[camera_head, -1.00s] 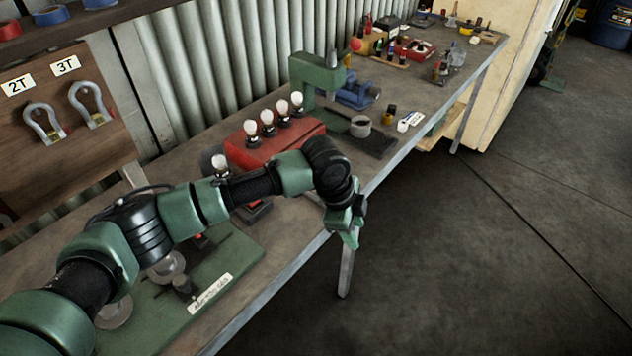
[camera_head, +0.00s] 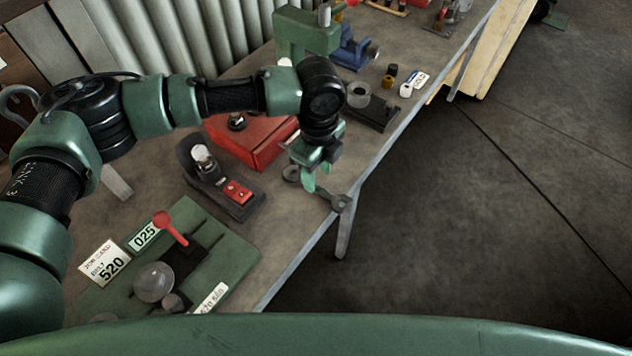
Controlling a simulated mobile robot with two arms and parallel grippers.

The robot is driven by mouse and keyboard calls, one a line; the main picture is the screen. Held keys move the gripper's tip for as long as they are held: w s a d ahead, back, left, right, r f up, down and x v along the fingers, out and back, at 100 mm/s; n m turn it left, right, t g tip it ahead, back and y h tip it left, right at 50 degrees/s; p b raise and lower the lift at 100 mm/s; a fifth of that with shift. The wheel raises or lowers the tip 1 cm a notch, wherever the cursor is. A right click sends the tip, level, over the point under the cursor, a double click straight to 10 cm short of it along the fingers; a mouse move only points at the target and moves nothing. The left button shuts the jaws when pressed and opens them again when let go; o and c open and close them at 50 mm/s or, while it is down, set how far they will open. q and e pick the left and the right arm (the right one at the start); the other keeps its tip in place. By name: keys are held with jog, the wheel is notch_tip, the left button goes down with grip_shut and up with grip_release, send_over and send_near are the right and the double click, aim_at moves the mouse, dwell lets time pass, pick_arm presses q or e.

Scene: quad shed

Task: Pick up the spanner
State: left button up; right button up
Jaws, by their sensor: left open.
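The spanner (camera_head: 338,201) is a dark grey metal tool lying on the workbench close to its front edge. One end shows to the right of my fingers, at the bench edge. A ring-shaped part (camera_head: 291,173), which looks like its other end, shows to the left. My left gripper (camera_head: 315,179) is open and points down just above the spanner's middle, partly hiding it. I cannot tell whether the fingers touch it. My right gripper is not in view.
A red box (camera_head: 262,147) stands just left of the gripper. A green board (camera_head: 228,250) lies at the front.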

pick_arm(q)
jog(key=f, duration=0.2)
jog(key=p, duration=0.1)
jog(key=shift+w+a+f, duration=0.25)
jog(key=shift+a+f, duration=0.1)
jog(key=shift+f, duration=0.05)
jog(key=shift+w+f, duration=0.25)
jog(key=shift+f, duration=0.65)
jog(key=shift+s, duration=0.1)
jog(key=c, duration=0.7)
grip_shut()
jog(key=shift+r, duration=0.65)
notch_tip(320, 180, up, 19)
jog(key=b, duration=0.3)
jog(key=shift+b, duration=0.3)
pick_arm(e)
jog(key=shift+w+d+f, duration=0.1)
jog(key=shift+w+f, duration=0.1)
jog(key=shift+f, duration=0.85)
pick_arm(q)
jog(key=shift+f, duration=0.1)
